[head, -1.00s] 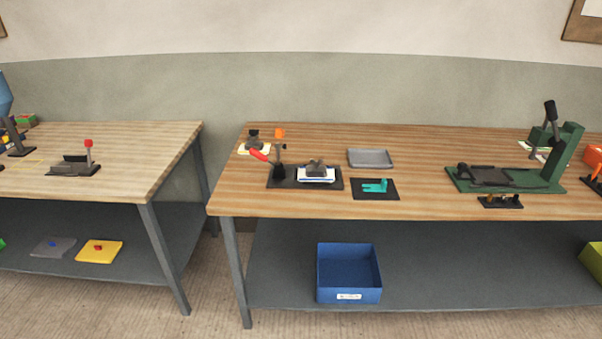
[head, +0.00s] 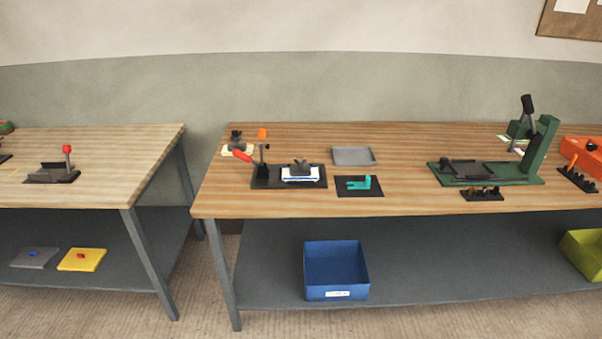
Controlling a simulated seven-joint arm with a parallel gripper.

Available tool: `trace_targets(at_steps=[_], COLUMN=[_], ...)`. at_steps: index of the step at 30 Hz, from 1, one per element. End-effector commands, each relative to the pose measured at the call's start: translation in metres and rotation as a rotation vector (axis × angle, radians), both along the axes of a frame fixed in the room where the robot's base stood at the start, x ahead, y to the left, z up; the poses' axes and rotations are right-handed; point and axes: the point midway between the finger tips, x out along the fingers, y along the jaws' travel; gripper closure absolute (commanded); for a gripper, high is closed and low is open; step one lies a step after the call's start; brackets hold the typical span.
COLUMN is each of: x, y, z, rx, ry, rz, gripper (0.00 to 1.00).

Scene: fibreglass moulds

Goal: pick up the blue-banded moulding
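A thin white piece with a blue edge (head: 288,179) lies on a dark toggle fixture (head: 262,183) on the right-hand wooden bench. It may be the blue-banded moulding, but it is too small to be sure. A dark grey block sits on top of it and hides part of it. A red-tipped handle rises at the fixture's left. My gripper is not in view.
A grey tray (head: 353,156) and a dark plate with a teal part (head: 359,184) stand right of the fixture. A green press (head: 545,150) and an orange box (head: 582,155) are farther right. A blue bin (head: 335,270) is on the shelf below. A gap separates the two benches.

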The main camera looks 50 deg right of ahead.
Motion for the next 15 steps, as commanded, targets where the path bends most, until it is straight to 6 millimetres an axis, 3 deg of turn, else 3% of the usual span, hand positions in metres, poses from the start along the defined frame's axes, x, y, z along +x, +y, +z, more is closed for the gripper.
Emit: trace_targets(at_steps=[2, 15], x=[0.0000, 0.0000], y=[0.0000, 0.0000], z=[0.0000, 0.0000], rx=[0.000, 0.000], ry=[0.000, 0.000], rz=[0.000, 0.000], gripper=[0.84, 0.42])
